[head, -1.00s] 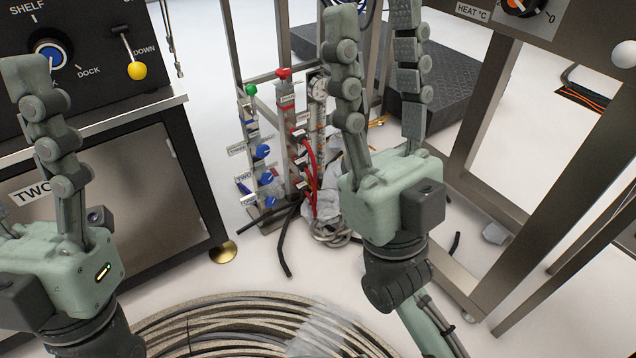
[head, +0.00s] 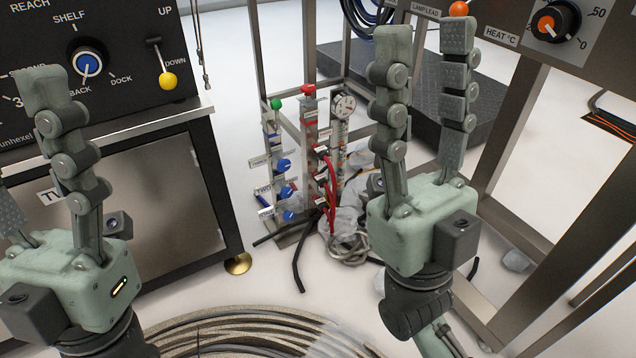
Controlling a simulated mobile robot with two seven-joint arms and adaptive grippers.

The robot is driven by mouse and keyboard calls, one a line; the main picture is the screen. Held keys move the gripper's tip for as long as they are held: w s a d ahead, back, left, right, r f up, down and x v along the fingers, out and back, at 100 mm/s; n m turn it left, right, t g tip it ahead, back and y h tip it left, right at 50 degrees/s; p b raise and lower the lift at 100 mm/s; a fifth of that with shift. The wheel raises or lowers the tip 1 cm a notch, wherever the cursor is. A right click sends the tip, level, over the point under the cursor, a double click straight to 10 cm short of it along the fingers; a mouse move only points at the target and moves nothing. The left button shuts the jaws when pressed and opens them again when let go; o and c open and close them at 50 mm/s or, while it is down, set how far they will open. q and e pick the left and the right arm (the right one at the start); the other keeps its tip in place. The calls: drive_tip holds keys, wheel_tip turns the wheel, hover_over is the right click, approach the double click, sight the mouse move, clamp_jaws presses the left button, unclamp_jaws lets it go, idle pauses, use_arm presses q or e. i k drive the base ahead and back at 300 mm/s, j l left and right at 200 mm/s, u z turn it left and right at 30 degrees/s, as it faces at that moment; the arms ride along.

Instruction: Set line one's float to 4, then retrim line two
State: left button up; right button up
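A floor-standing rack of thin posts stands mid-view, behind the grippers. Its left post has a green top knob (head: 275,104) and several blue side knobs (head: 284,165) with small tags, too small to read surely. The middle post has a red top knob (head: 308,90) and red hoses (head: 331,190). My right gripper (head: 425,45) is open and empty, fingers up, just right of the gauge in the picture. My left gripper (head: 28,150) is open and empty at the left edge.
A black panel (head: 125,75) with a blue dial (head: 88,65) and yellow-tipped lever (head: 168,80) tops a steel cabinet (head: 150,190) at left. Coiled cables (head: 240,330) and loose black hoses (head: 297,268) lie on the floor.

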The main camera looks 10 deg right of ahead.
sight(288, 216)
drive_tip(key=i+j, duration=0.3)
drive_tip(key=i, duration=0.15)
drive_tip(key=i+j, duration=0.3)
drive_tip(key=i, duration=0.15)
drive_tip(key=z, duration=0.05)
